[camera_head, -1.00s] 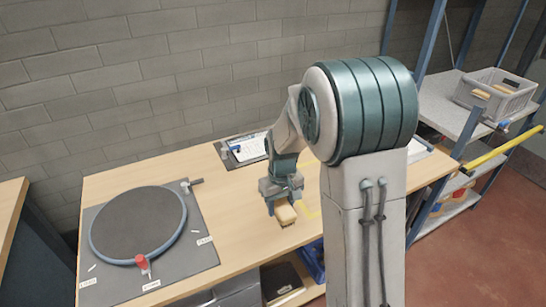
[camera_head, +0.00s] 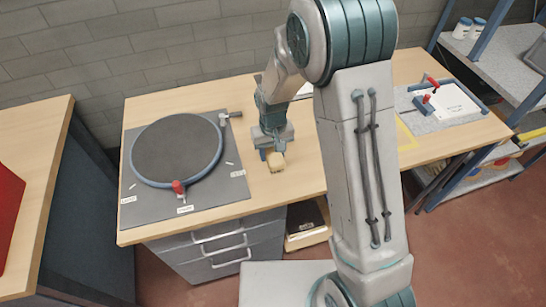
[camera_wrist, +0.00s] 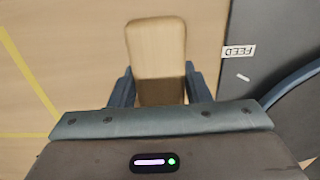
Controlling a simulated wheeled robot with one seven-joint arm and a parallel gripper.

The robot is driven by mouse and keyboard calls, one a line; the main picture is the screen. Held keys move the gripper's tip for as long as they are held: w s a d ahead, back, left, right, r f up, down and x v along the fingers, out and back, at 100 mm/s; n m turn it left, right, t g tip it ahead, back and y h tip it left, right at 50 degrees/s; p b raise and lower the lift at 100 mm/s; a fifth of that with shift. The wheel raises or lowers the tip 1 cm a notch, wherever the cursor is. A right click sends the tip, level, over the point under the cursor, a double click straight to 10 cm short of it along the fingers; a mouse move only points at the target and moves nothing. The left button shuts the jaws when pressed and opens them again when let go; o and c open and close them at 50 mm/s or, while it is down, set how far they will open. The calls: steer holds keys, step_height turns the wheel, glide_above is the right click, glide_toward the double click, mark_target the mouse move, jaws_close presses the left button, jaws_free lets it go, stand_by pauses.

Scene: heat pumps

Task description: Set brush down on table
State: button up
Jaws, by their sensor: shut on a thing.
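The brush (camera_head: 276,162) shows as a small pale wooden block below my gripper (camera_head: 269,150) in the head view. In the wrist view the brush (camera_wrist: 156,50) sits between the two dark fingers of my gripper (camera_wrist: 160,88), which is shut on it. Its bristles are hidden in both views. The wooden table (camera_head: 300,180) lies beneath it. I cannot tell whether the brush touches the tabletop.
A board with a red handle (camera_head: 445,104) is at the right. Yellow tape (camera_wrist: 28,70) marks the table nearby. Drawers (camera_head: 220,250) stand below.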

steer(key=shift+f+p, duration=0.35)
steer(key=shift+f, duration=1.6)
steer(key=shift+f, duration=0.1)
steer(key=o, duration=1)
steer(key=shift+c, duration=0.2)
